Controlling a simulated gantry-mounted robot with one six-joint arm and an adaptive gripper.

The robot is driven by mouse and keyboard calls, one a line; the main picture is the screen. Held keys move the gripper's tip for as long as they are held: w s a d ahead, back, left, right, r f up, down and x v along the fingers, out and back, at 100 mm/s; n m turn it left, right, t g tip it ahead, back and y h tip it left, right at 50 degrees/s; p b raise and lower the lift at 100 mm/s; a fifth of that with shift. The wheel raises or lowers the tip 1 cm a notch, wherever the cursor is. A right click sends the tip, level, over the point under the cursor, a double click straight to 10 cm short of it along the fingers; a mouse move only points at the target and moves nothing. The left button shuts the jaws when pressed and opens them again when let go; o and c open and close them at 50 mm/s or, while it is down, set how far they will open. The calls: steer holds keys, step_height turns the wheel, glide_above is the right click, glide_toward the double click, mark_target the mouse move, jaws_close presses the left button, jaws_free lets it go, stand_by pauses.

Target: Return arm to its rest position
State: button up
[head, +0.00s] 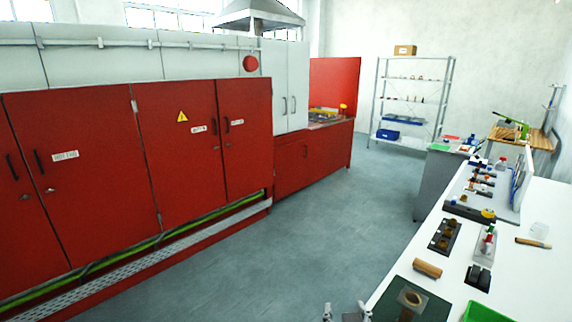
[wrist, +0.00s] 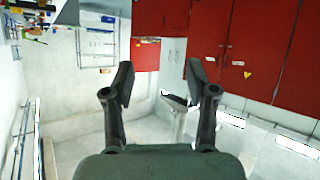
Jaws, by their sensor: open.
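My gripper (head: 345,311) shows only as its grey fingertips at the bottom edge of the head view, in front of the white bench's near left edge. In the wrist view my gripper (wrist: 160,84) is open, its two dark fingers wide apart with nothing between them. Beyond the fingers, the wrist view shows the room upside down. The rest of my arm is hidden.
A white bench (head: 533,270) on the right holds small parts, a dark green mat (head: 432,309), a brown block (head: 427,268) and a green tray (head: 486,312). Red cabinets (head: 205,145) line the left. The grey floor (head: 300,235) between is clear.

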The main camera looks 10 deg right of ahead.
steer(key=s+a+r+n+t+y, duration=0.1)
steer(key=s+a+r+t, duration=0.2)
steer(key=a, duration=0.5)
steer(key=s+a+r+t+y, duration=0.2)
steer(key=a+r, duration=0.3)
steer(key=a, duration=0.4)
steer(key=s+f+g, duration=0.5)
steer(key=s+f, duration=0.6)
step_height(320, 180, up, 28)
steer(key=p, duration=2.7)
steer(key=shift+w, duration=0.35)
steer(key=shift+f, duration=0.1)
